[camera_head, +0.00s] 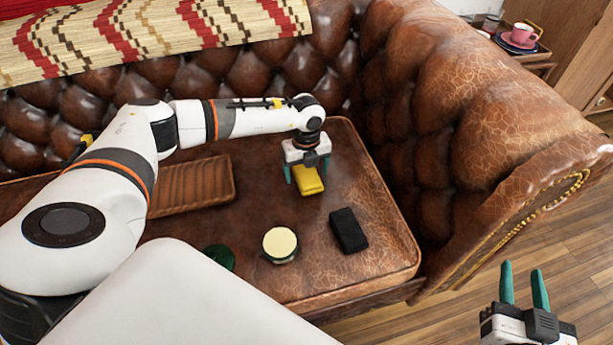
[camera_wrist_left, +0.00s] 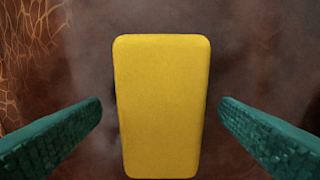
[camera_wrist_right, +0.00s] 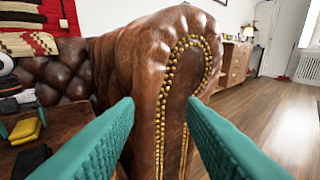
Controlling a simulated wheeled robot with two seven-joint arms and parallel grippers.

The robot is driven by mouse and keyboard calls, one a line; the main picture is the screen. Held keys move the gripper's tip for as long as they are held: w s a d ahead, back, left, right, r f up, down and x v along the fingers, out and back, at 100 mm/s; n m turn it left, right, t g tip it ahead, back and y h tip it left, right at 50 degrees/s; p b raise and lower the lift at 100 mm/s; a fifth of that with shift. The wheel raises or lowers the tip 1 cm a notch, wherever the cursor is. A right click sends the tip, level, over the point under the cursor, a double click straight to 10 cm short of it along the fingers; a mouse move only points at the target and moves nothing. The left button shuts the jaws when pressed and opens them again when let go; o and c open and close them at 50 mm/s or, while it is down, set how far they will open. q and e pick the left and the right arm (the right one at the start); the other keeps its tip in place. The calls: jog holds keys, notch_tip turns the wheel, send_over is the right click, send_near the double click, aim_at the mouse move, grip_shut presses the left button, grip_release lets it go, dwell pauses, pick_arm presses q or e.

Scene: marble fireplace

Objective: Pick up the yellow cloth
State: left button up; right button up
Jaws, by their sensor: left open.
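The yellow cloth (camera_head: 308,180) is a small folded block lying on the brown leather sofa seat. My left gripper (camera_head: 307,176) is above it, pointing down and open, with one finger on either side. In the left wrist view the cloth (camera_wrist_left: 162,105) lies lengthwise between the two green fingers (camera_wrist_left: 160,125), with a gap on both sides. The cloth also shows at the left of the right wrist view (camera_wrist_right: 26,131). My right gripper (camera_head: 525,290) is open and empty, in front of the sofa's right arm, over the wooden floor.
A black block (camera_head: 348,230), a jar with a cream lid (camera_head: 280,244) and a dark green round thing (camera_head: 220,256) are on the seat's front half. A brown ribbed tray (camera_head: 192,186) is to the left. The sofa arm (camera_head: 500,130) rises at right.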

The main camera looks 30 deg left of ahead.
aim_at(306, 171)
pick_arm(q)
jog(key=c, duration=1.1)
jog(key=shift+r, duration=0.15)
